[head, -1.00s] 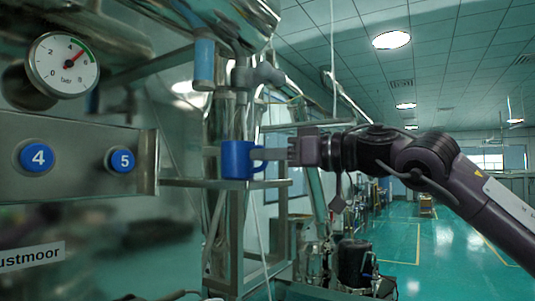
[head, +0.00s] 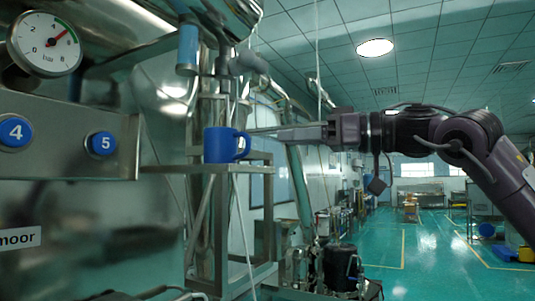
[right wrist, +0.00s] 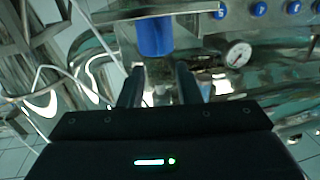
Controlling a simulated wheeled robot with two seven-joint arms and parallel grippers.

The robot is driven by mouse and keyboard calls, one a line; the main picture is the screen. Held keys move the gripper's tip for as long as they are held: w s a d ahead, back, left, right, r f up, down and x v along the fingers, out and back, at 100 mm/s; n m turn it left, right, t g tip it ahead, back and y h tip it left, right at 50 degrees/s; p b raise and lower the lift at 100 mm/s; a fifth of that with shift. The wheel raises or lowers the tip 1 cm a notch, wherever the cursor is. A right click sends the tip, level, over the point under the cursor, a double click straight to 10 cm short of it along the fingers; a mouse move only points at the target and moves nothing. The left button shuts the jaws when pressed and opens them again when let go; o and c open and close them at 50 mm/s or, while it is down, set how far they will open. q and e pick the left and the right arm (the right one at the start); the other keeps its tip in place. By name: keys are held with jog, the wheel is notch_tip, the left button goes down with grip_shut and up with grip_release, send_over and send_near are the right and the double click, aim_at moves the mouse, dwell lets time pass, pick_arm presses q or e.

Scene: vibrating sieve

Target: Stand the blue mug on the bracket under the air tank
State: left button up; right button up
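The blue mug (head: 218,146) stands upright on the top of the metal bracket (head: 222,168), with its handle to the right. The air tank (head: 232,12) is the shiny cylinder above, partly cut off by the picture edge. My right gripper (head: 281,135) is to the right of the mug, level with it and pointing at it. In the right wrist view its two fingers (right wrist: 159,68) are spread with nothing between them, and the mug (right wrist: 155,36) shows just beyond the tips. My left gripper is not in view.
A panel with blue buttons (head: 101,144) and a pressure gauge (head: 44,44) is left of the bracket. A vertical blue-ended pipe (head: 188,48) hangs above the mug. A dark canister (head: 341,266) stands lower right. The space around my right forearm is open.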

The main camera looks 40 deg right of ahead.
jog(key=shift+b+v, duration=0.35)
jog(key=shift+v, duration=1.25)
